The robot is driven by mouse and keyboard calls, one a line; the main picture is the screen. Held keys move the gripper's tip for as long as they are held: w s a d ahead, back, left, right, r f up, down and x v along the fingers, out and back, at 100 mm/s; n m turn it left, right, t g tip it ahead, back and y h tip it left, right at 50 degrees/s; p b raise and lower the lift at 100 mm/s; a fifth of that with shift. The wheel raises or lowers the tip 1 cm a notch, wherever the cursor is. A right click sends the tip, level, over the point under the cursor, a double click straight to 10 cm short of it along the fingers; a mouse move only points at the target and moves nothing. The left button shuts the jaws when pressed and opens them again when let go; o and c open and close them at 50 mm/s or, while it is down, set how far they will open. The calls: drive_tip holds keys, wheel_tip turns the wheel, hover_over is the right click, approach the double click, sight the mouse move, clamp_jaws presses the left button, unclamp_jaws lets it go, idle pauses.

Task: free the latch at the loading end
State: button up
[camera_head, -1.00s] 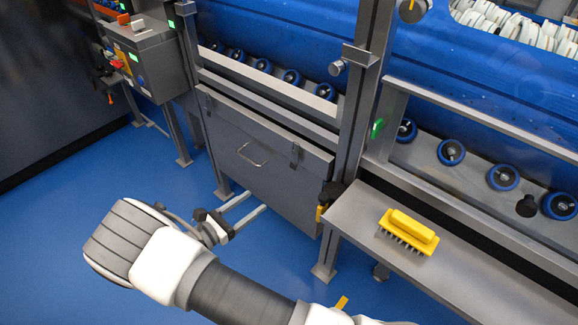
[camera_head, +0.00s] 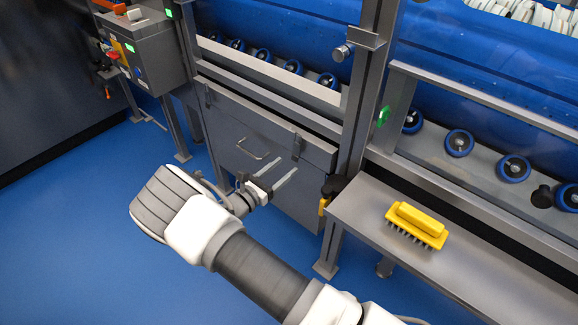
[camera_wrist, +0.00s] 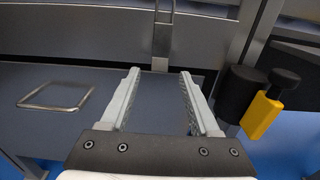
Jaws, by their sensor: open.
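A grey metal latch (camera_head: 297,146) sits on the upper edge of a dark grey panel (camera_head: 232,142) below the blue tub. In the wrist view the latch (camera_wrist: 162,40) is upright, in line with the gap between my fingertips and beyond them. A smaller latch-like fitting (camera_head: 208,96) is at the panel's left end. I cannot tell which end is the loading end. My gripper (camera_head: 284,174) is open and empty, in front of the panel and below the right latch. Its two fingers also show in the wrist view (camera_wrist: 160,74), apart from the latch.
A wire handle (camera_head: 253,149) is on the panel. A black and yellow fitting (camera_wrist: 262,114) stands right of my fingers by the post. A yellow brush (camera_head: 416,226) lies on a grey shelf (camera_head: 465,262). A control box (camera_head: 150,55) is far left. Blue floor lies open at left.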

sight(294, 159)
drive_tip(key=shift+x, duration=1.55)
clamp_jaws()
